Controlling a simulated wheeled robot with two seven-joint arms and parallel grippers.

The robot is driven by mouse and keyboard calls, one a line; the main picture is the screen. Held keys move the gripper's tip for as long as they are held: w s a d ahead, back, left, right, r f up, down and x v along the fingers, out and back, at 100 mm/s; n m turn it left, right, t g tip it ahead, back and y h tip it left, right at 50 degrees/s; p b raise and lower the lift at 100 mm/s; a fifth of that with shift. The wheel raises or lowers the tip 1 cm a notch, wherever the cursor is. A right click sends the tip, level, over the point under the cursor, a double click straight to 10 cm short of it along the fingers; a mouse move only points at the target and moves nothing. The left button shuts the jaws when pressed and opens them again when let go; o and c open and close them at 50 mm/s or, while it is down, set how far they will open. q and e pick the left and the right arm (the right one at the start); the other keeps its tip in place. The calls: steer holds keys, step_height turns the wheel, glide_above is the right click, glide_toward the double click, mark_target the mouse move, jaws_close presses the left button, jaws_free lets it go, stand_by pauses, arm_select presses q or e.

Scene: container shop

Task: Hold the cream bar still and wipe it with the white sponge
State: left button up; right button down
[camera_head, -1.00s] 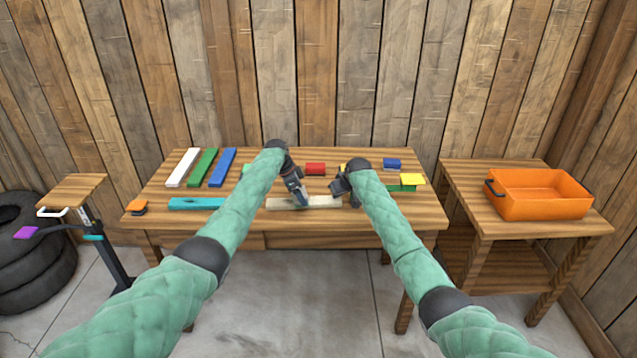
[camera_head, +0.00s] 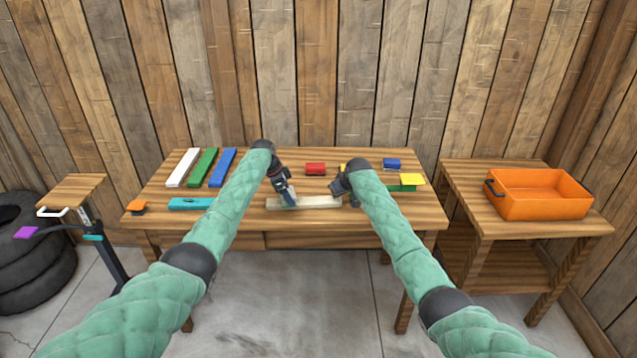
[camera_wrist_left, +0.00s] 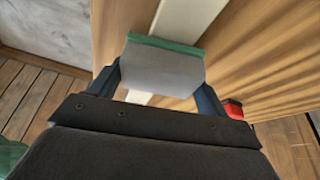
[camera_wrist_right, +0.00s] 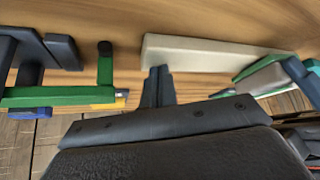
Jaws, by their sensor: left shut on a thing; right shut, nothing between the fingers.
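The cream bar (camera_head: 322,202) lies flat near the front middle of the table and shows in the right wrist view (camera_wrist_right: 205,52). My left gripper (camera_head: 289,198) is shut on the white sponge (camera_wrist_left: 160,68), a pale block with a green layer along one edge. It holds the sponge at the left part of the bar; the right wrist view shows the sponge (camera_wrist_right: 265,78) against or very near the bar. My right gripper (camera_wrist_right: 158,72) is shut and empty, its fingertips at the bar's right end, seemingly touching it. The head view partly hides these fingertips.
White (camera_head: 182,168), green (camera_head: 203,168) and blue (camera_head: 222,168) bars lie at the back left. A teal bar (camera_head: 190,203) lies front left. An orange bin (camera_head: 545,205) stands on the side table.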

mark_target(278, 202)
arm_select(q)
steer(key=shift+s+a+f, duration=0.15)
steer(key=shift+a, duration=1.65)
arm_select(e)
steer(key=shift+s+f, duration=0.15)
steer(key=shift+f, duration=0.2)
arm_select(q)
steer(key=shift+d+f, duration=0.1)
steer(key=shift+d, duration=2.3)
steer(key=shift+w+d, duration=0.15)
steer(key=shift+d, duration=0.65)
steer(key=shift+w+d, duration=0.15)
steer(key=shift+d, duration=0.65)
steer(key=shift+r, duration=0.3)
steer(key=shift+r, duration=2.9)
arm_select(e)
steer(key=shift+r, duration=0.15)
steer(key=shift+w+r+p, duration=0.2)
steer(key=shift+r+p, duration=0.55)
steer(key=shift+r, duration=0.1)
steer(key=shift+r+p, duration=1.95)
steer(key=shift+r, duration=0.8)
arm_select(q)
step_height(278, 202, up, 5)
steer(key=shift+r, duration=0.1)
